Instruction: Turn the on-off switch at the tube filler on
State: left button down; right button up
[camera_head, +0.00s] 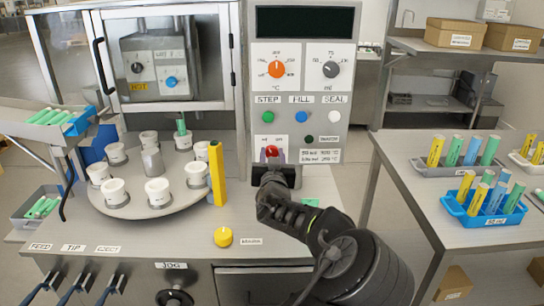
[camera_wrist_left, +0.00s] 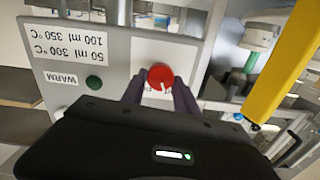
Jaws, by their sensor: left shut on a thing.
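The on-off switch is a red round knob (camera_head: 271,150) low on the grey control panel of the tube filler (camera_head: 303,90). In the left wrist view the red knob (camera_wrist_left: 160,77) sits on a white plate with a pale pointer mark. My left gripper (camera_head: 272,160) is at the panel, shut on this knob; its two dark fingers (camera_wrist_left: 160,92) lie on either side of it in the wrist view. The fingers and gripper body cover part of the plate and its labels. My right gripper is not in view.
Above the switch are an orange dial (camera_head: 277,69), a grey dial (camera_head: 331,69) and coloured buttons. A yellow post (camera_head: 217,174) stands to the left, beside a round turntable (camera_head: 130,208) with white cups. A side table (camera_head: 400,165) with tube racks is at right.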

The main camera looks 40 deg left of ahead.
pick_arm(q)
jog(key=m+b, duration=0.1)
jog(key=m, duration=0.4)
jog(key=shift+d+f+m, duration=0.1)
jog(key=shift+m, duration=0.2)
jog(key=m+b, duration=0.1)
jog(key=m, duration=0.4)
jog(key=shift+w+m, duration=0.1)
jog(key=shift+m, duration=0.2)
jog(key=c, duration=0.9)
grip_release()
jog(key=shift+c, duration=0.2)
jog(key=shift+d, duration=0.1)
jog(key=b+v, duration=0.1)
jog(key=v, duration=0.6)
jog(key=shift+s+d, duration=0.25)
jog(key=shift+s, duration=0.05)
